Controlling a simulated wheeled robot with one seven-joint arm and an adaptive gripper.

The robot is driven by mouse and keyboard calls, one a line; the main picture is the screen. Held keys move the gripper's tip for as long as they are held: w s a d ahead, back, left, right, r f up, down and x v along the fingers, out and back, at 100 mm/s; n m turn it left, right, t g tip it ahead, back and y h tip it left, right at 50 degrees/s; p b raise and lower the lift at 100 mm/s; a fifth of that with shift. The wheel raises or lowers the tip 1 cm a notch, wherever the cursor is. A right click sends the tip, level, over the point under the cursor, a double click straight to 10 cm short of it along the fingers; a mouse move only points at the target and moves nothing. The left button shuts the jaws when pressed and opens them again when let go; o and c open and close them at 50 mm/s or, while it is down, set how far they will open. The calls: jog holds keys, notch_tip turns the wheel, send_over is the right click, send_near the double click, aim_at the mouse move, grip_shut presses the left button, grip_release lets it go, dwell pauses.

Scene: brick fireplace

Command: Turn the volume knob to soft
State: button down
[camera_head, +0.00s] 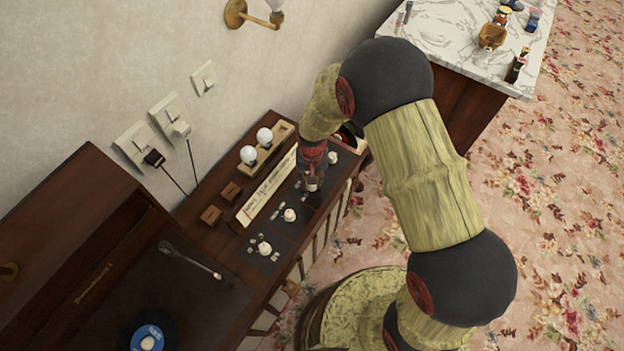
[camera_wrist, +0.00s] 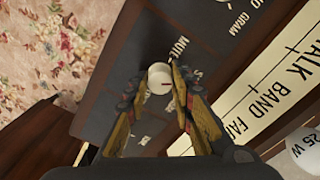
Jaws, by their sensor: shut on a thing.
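The volume knob (camera_wrist: 158,74) is a small white round knob on a dark control panel (camera_wrist: 118,62). In the wrist view it sits between the two yellow-brown fingers of my gripper (camera_wrist: 161,88), which are shut on it. A small dark mark shows on the knob's right side. The word MUTE is printed beside it, up and to the right; other lettering nearby is partly covered by the fingers. In the head view my gripper (camera_head: 312,184) points down at the panel, and the gripped knob is hidden there.
Other white knobs (camera_head: 289,215) (camera_head: 265,248) (camera_head: 333,157) stand close by on the panel. Two white bulbs (camera_head: 256,145) sit in a wooden holder behind. A turntable with a record (camera_head: 140,335) is at the left. A marble-topped cabinet (camera_head: 450,38) is at the back right.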

jog(key=shift+m, duration=0.6)
jog(key=c, duration=1.5)
grip_release()
jog(key=shift+r, duration=0.1)
notch_tip(320, 180, up, 12)
